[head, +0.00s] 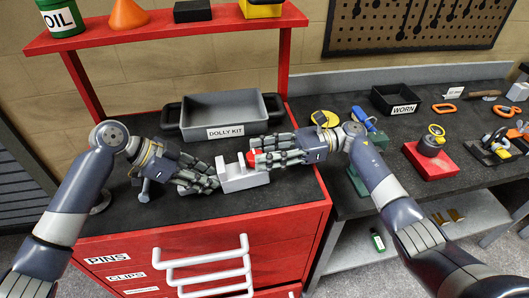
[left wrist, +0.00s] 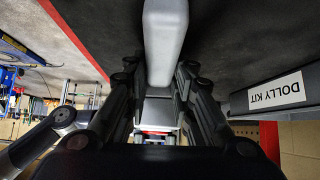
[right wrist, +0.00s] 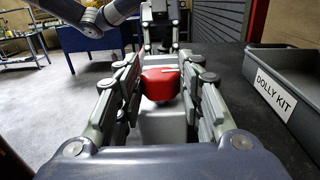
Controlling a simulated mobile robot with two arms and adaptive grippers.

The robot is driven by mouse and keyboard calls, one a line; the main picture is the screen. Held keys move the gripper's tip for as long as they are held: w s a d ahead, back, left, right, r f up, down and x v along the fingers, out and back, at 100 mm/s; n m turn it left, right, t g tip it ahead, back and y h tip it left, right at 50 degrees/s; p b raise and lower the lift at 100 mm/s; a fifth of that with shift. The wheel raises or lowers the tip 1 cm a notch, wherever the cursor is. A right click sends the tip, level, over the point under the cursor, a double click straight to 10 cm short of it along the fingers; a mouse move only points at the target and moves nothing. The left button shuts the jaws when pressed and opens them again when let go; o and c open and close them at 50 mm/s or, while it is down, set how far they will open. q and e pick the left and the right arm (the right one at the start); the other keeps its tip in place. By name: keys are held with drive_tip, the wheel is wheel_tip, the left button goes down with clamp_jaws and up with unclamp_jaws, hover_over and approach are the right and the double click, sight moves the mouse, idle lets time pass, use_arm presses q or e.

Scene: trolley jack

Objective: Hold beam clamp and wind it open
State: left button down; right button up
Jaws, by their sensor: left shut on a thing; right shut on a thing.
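The beam clamp (head: 240,178) is a light grey block with upright jaws, held just over the red cabinet's dark top, in front of the tray. Its red knob (head: 252,158) is on its right side. My left gripper (head: 214,182) is shut on the clamp's grey body from the left; the body also shows between its fingers in the left wrist view (left wrist: 163,45). My right gripper (head: 262,160) is shut on the red knob from the right; the knob shows between its fingers in the right wrist view (right wrist: 161,84). Fingers hide parts of the clamp.
A grey tray labelled DOLLY KIT (head: 222,113) stands close behind the clamp. A black WORN bin (head: 394,101) and a red block (head: 431,160) are on the workbench at right. A red shelf (head: 165,28) rises behind. The cabinet top's front strip (head: 200,212) is clear.

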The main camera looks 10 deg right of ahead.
use_arm(q)
drive_tip(key=shift+d+r, duration=0.15)
use_arm(e)
drive_tip(key=o, duration=1.1)
drive_tip(key=shift+c, duration=0.2)
wheel_tip(320, 180, up, 10)
use_arm(q)
drive_tip(key=c, duration=1.3)
unclamp_jaws()
drive_tip(key=shift+a, duration=0.2)
